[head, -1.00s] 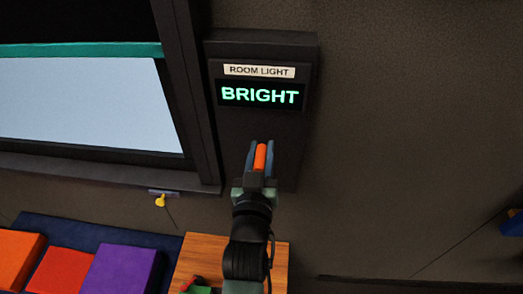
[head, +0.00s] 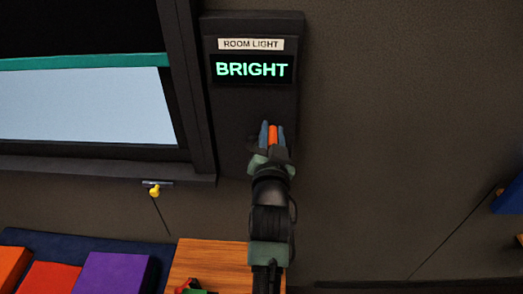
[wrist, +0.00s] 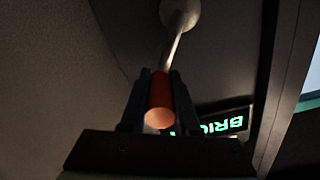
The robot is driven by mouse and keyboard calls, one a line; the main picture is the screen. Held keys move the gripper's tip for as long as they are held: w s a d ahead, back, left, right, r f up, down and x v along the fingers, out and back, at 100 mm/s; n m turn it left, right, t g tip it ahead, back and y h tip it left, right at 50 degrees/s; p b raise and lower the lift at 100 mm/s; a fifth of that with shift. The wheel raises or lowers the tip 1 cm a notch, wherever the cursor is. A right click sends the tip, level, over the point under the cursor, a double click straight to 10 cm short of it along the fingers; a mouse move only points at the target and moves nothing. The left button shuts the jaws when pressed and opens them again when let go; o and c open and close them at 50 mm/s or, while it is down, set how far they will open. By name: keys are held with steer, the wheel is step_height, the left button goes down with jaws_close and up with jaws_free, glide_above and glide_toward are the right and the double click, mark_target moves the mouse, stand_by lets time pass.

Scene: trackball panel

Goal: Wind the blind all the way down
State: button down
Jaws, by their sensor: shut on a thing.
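The blind (head: 70,20) is dark with a teal bottom bar (head: 80,62). It covers the upper part of the window at the left of the head view, and a pale pane (head: 85,105) shows below the bar. My gripper (head: 273,130) is in front of the lower part of the dark panel, shut on the orange crank handle (head: 272,136). In the wrist view the handle (wrist: 160,100) sits between both fingers, and a metal rod (wrist: 174,45) runs from it to a pale round hub (wrist: 180,12). In the head view my gripper hides the hub.
The panel's ROOM LIGHT display (head: 251,69) reads BRIGHT. A yellow peg (head: 154,190) hangs under the window sill. A wooden top (head: 210,260) and coloured blocks (head: 110,272) are below. The wall to the right is mostly bare, with a blue thing (head: 508,197) at the edge.

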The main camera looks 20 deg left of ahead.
steer(key=shift+w+d+f+m+b, duration=0.1)
steer(key=shift+d+f+m+b, duration=0.4)
steer(key=shift+m, duration=0.5)
step_height(320, 180, down, 11)
steer(key=m+b, duration=0.1)
steer(key=m, duration=1.6)
steer(key=shift+r+m, duration=0.2)
steer(key=shift+m, duration=0.2)
steer(key=c, duration=0.7)
jaws_free()
steer(key=shift+d, duration=0.1)
steer(key=shift+o, duration=0.2)
steer(key=shift+r, duration=0.1)
